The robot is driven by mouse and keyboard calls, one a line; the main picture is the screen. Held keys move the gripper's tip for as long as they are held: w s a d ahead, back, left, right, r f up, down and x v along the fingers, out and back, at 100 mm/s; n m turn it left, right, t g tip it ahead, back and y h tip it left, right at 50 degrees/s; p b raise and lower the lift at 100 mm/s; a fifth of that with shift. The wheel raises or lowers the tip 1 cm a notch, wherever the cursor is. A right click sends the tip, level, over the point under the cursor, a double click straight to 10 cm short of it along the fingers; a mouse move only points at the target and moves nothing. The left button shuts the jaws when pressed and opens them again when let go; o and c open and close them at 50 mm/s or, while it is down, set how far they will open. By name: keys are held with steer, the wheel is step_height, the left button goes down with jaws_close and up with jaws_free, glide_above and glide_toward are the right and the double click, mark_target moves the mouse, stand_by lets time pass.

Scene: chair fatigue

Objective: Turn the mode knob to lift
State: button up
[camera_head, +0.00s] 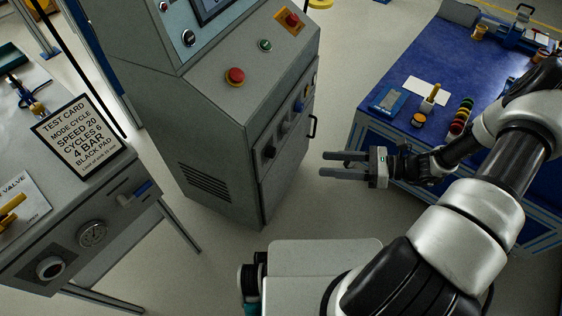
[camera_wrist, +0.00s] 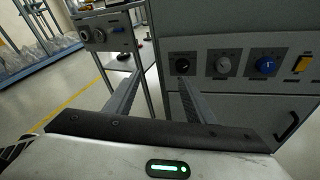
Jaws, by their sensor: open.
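The grey control cabinet (camera_head: 222,130) stands in the middle of the head view. Its right-hand face carries a row of controls. In the wrist view these are a black knob (camera_wrist: 182,68), a grey knob (camera_wrist: 223,63), a blue knob (camera_wrist: 266,65) and a yellow switch (camera_wrist: 302,64). Their labels are too small to read, so I cannot tell which is the mode knob. My gripper (camera_head: 326,164) is open and empty, to the right of the cabinet and apart from it.
A test card (camera_head: 82,137) reading "MODE CYCLE" stands on the left bench (camera_head: 165,202). A blue-topped table (camera_head: 385,72) with small items stands at right, behind my arm. A black handle (camera_head: 312,126) juts from the cabinet's face. The floor between cabinet and gripper is clear.

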mark_target(275, 154)
step_height(275, 154, down, 8)
steer(key=w+m+t+b, duration=0.1)
steer(key=m+t+b, duration=0.1)
steer(key=m+t, duration=0.3)
steer(key=shift+y, duration=0.4)
steer(key=b+x, duration=0.2)
steer(key=x, duration=1.4)
steer(key=shift+w+a+f, duration=0.15)
steer(key=shift+w+a, duration=0.05)
steer(key=c, duration=1)
